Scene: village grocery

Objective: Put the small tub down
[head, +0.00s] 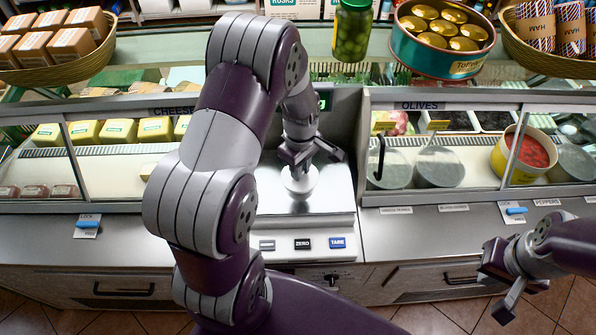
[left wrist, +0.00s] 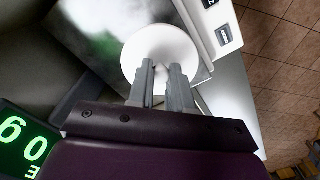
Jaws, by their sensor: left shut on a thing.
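The small tub (head: 300,182) is white and round and shows just below my left gripper (head: 303,165), over the steel pan of the counter scale (head: 333,190). In the left wrist view the tub (left wrist: 158,48) shows as a white disc at the tips of the left gripper (left wrist: 163,72), whose fingers are close together on it. I cannot tell whether its base touches the pan. My right gripper (head: 497,283) is at the lower right, its fingers apart and empty, away from the tub.
The scale has labelled buttons (head: 303,244) in front and a lit green display, seen in the left wrist view (left wrist: 25,140). Glass cases of cheeses (head: 117,130) and olives (head: 460,140) flank it. A jar (head: 352,30), a round tin (head: 405,45) and baskets stand above.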

